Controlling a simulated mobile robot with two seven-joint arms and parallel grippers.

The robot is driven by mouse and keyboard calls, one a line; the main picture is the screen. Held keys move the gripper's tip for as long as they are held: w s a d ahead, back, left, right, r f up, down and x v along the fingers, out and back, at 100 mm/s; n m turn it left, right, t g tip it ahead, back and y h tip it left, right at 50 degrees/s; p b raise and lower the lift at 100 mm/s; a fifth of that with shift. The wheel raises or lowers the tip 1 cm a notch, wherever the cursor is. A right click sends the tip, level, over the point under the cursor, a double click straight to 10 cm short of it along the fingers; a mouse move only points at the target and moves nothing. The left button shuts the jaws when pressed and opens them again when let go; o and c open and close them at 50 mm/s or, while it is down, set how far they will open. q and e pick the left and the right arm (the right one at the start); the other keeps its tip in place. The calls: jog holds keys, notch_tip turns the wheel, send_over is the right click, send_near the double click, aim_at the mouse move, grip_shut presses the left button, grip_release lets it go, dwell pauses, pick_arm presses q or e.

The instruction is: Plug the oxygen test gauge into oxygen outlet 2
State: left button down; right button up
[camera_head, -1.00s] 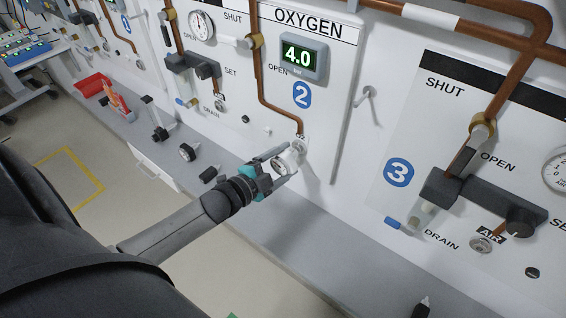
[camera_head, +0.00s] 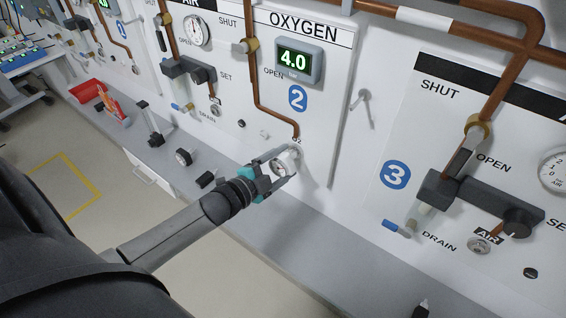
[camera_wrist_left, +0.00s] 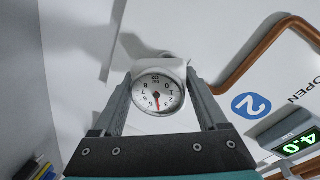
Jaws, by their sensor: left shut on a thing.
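The oxygen test gauge (camera_head: 281,166), a small white-faced dial, is between the fingers of my left gripper (camera_head: 283,167), which is shut on it. In the left wrist view the dial (camera_wrist_left: 158,94) faces the camera between both fingers, with its red needle pointing down. The gauge is at the lower end of the copper pipe on the oxygen panel (camera_head: 340,110), marked with a blue 2 (camera_head: 298,98). Oxygen outlet 2 is hidden behind the gauge and fingers, so I cannot tell whether the gauge is seated. My right gripper is not in view.
The display (camera_head: 300,61) reads 4.0. Below the panels runs a grey ledge (camera_head: 300,240) with a loose gauge (camera_head: 184,157), a black fitting (camera_head: 206,180) and a red tray (camera_head: 86,91). A hook (camera_head: 363,96) sticks out right of the oxygen panel.

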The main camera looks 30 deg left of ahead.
pick_arm(q)
grip_release()
jog(key=shift+s, duration=0.1)
jog(key=v, duration=1.5)
